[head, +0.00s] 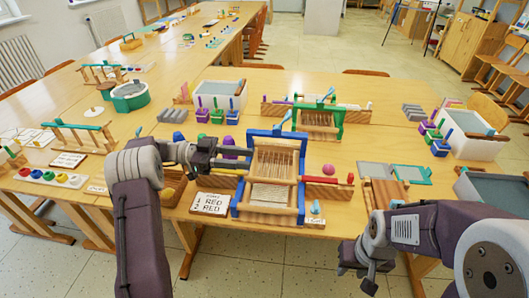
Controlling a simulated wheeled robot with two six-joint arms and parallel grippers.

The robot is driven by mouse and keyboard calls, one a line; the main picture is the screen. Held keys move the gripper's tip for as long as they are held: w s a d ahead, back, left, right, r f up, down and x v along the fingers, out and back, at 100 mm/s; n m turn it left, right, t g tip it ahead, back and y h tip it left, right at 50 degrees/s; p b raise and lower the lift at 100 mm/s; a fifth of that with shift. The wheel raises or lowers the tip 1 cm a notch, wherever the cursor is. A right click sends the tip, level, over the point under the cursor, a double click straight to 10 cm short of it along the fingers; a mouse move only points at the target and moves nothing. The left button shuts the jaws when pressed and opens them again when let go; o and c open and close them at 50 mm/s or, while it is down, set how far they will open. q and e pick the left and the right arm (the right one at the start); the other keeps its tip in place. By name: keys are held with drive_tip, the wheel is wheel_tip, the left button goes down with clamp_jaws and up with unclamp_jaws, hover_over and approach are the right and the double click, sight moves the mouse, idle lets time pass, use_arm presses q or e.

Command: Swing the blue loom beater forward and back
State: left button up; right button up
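The loom with blue parts (239,197) stands near the front edge of the table, with pale warp threads (273,165) stretched over its wooden frame. Its blue beater (278,134) crosses the top at the loom's far end, with blue sides coming down. My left gripper (238,153) reaches in from the left, level with the upper part of the loom and close to its left side. Its fingertips are small and dark, so contact and opening are unclear. My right gripper (354,268) hangs low in front of the table, right of the loom and apart from it. Its finger gap is unclear.
A similar green loom (318,120) stands just behind. A wooden board (389,193) and grey trays (492,190) are at the right.

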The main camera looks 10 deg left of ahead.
use_arm(q)
drive_tip(key=shift+s+d+r, duration=0.15)
drive_tip(key=shift+s+r, duration=0.05)
drive_tip(key=shift+s, duration=0.05)
drive_tip(key=b, duration=0.2)
approach(268, 182)
drive_tip(key=d, duration=1)
drive_tip(key=shift+w+p, duration=0.3)
drive_tip(key=shift+w, duration=0.05)
drive_tip(key=shift+c, duration=0.4)
drive_tip(key=shift+w+f, duration=0.1)
clamp_jaws()
drive_tip(key=shift+f, duration=0.15)
